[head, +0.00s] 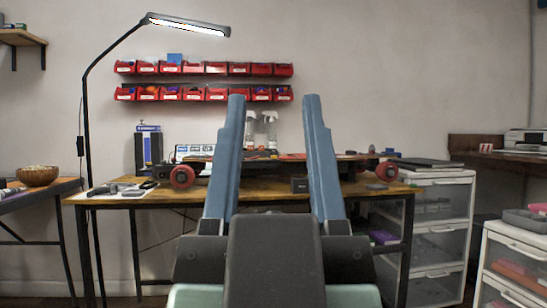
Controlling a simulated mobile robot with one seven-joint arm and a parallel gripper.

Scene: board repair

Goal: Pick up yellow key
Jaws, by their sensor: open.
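I cannot make out a yellow key in the head view. My gripper (274,100) is in the middle of the picture, its two long blue-grey fingers spread apart and pointing away from me. Nothing shows between the fingers except the background. The wooden workbench (150,195) lies beyond the gripper, and the fingers hide parts of its top.
A board with red wheels (182,177) lies on the bench. A desk lamp (188,24) arches over the left. Red bins (262,94) hang on the wall. White drawer units (440,245) stand at right. A side table with a bowl (37,175) is at left.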

